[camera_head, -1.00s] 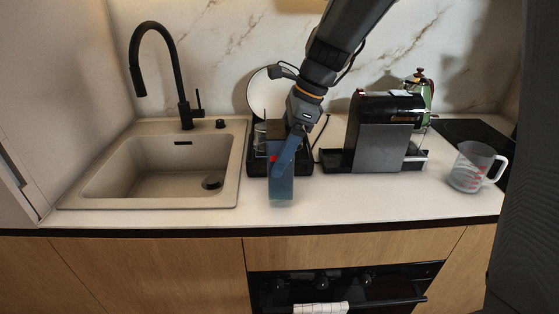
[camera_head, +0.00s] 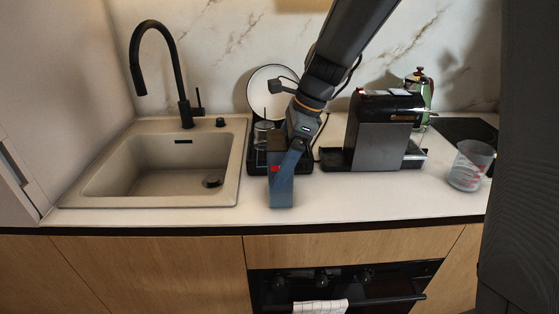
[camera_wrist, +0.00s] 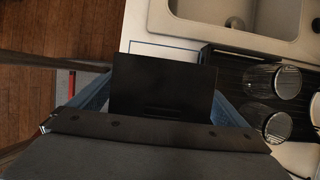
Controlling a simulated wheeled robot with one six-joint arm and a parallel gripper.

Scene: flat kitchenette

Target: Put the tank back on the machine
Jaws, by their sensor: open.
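The tank (camera_head: 281,194), bluish and box-shaped, stands upright on the counter in front of the drying rack. In the wrist view its dark rectangular top (camera_wrist: 164,82) lies between my blue fingers. My gripper (camera_head: 287,172) is open and reaches down around the tank's upper part, hiding some of it. I cannot tell whether the fingers touch it. The coffee machine (camera_head: 379,143), black and grey, stands to the right of the tank, with a black base at its left side.
The sink (camera_head: 150,190) with a black tap (camera_head: 184,105) is at the left. A black drying rack (camera_head: 256,168) holds a plate (camera_head: 262,84) and glasses (camera_wrist: 285,83). A measuring cup (camera_head: 468,168) and a green kettle (camera_head: 424,88) stand at the right. Counter before the machine is clear.

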